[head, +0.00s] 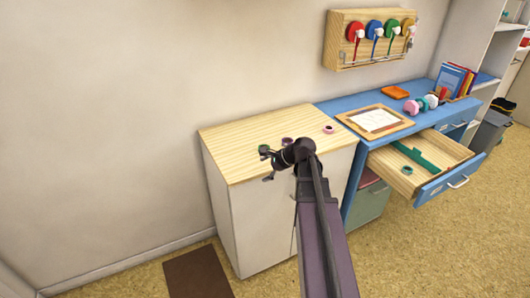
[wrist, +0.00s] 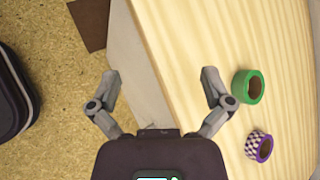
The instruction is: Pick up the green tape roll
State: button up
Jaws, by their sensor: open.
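The green tape roll (wrist: 240,88) lies on the pale wooden top of a white cabinet (wrist: 195,30), just right of my right fingertip in the wrist view. It shows small in the head view (head: 263,148), partly beside my gripper. My gripper (wrist: 159,76) is open and empty, its fingers spread over the cabinet's edge and the floor. In the head view my gripper (head: 266,165) is at the left front part of the cabinet top. The roll is outside the jaws. I cannot tell whether a finger touches it.
A checkered roll with a purple rim (wrist: 251,145) lies near the green one. A pink roll (head: 328,129) lies farther right on the cabinet top. A blue desk (head: 345,105) adjoins at right, with an open drawer (head: 437,184) holding a teal ring (head: 407,171). A wall rack (head: 345,58) hangs above.

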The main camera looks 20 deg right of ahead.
jog(key=d+r+m+t, duration=0.1)
jog(key=d+m, duration=0.2)
jog(key=d, duration=0.1)
jog(key=w+d+r+m+t, duration=0.1)
jog(key=d+m+t, duration=0.1)
jog(key=d, duration=0.3)
jog(key=w+d+r+m+t+b, duration=0.1)
jog(key=d+r+m+t, duration=0.1)
jog(key=d+m, duration=0.2)
jog(key=shift+w+d+r+m, duration=0.1)
jog(key=shift+w+d+m, duration=0.05)
jog(key=shift+d+m, duration=0.3)
jog(key=shift+w+a, duration=0.1)
jog(key=b+x, duration=0.3)
jog(key=x, duration=0.4)
jog(key=shift+x, duration=0.75)
jog(key=shift+a, duration=0.1)
